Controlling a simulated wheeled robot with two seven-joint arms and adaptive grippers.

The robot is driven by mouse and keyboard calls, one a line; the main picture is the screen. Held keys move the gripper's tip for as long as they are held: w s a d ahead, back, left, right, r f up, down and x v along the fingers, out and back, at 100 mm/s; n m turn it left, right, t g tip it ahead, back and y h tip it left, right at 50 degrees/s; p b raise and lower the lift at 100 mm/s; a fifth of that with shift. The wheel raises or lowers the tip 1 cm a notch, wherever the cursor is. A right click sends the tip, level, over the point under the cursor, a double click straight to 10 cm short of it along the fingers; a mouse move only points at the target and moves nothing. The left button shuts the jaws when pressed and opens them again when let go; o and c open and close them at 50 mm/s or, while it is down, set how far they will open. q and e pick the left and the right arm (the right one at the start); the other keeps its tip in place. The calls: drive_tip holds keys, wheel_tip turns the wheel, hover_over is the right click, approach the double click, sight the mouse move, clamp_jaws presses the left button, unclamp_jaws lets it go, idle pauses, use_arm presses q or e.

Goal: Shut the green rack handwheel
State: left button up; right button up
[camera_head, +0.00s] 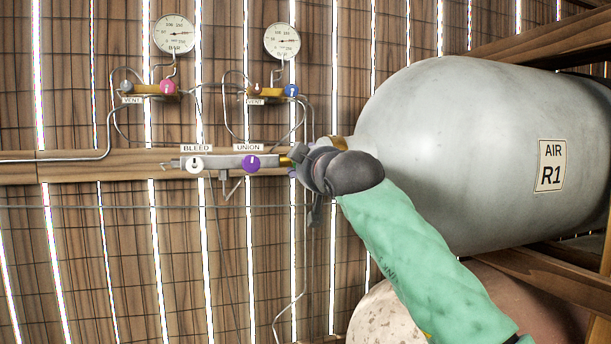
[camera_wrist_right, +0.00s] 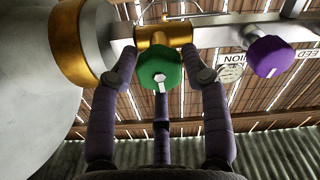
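The green handwheel (camera_wrist_right: 160,68) sits under a brass valve body (camera_wrist_right: 163,34) near the gold neck of the grey cylinder in the right wrist view. My right gripper (camera_wrist_right: 161,60) is around it, with one fingertip close on each side and a third finger below. I cannot tell whether the fingers press on the wheel. In the head view my right gripper (camera_head: 305,165) covers the valve at the neck of the cylinder marked AIR R1 (camera_head: 440,150), and the green wheel is hidden there. My left gripper is not in view.
A purple UNION knob (camera_head: 251,163) and a white BLEED knob (camera_head: 193,164) sit on the manifold left of my gripper. Two gauges (camera_head: 174,34) (camera_head: 282,41), pink (camera_head: 167,87) and blue (camera_head: 291,90) knobs and thin tubing are above. A second cylinder (camera_head: 390,310) lies below.

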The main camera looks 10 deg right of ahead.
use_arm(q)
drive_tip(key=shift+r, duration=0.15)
use_arm(e)
drive_tip(key=shift+o, duration=0.5)
drive_tip(key=shift+r, duration=0.1)
use_arm(q)
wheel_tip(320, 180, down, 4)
drive_tip(key=b, duration=0.3)
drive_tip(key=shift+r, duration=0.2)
use_arm(e)
drive_tip(key=s, duration=0.6)
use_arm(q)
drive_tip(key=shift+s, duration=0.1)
use_arm(e)
drive_tip(key=shift+d, duration=0.15)
